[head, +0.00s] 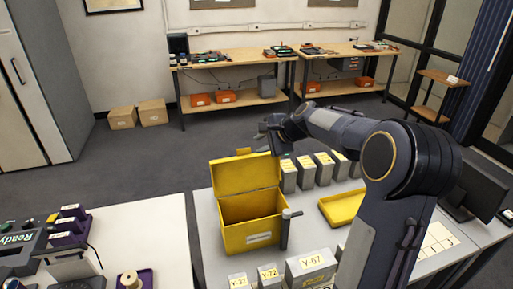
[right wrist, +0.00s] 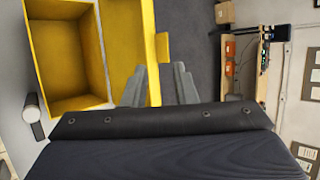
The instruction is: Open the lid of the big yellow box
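The big yellow box (head: 252,236) stands on the white table with its lid (head: 245,176) raised and its inside showing. In the right wrist view the box's open inside (right wrist: 70,50) is at the upper left, and the lid (right wrist: 125,35) is right of it. My right gripper (head: 270,140) is at the top edge of the raised lid. In the right wrist view its two fingers (right wrist: 158,86) are apart, with the lid's outer edge between them in the picture. Whether they touch the lid cannot be told. My left gripper is not in view.
A dark upright piece with a light round top (head: 287,228) is at the box's right side. A shallow yellow tray (head: 342,209) lies farther right. Grey labelled boxes stand behind (head: 306,172) and in front (head: 310,268). A monitor (head: 474,187) is at the right.

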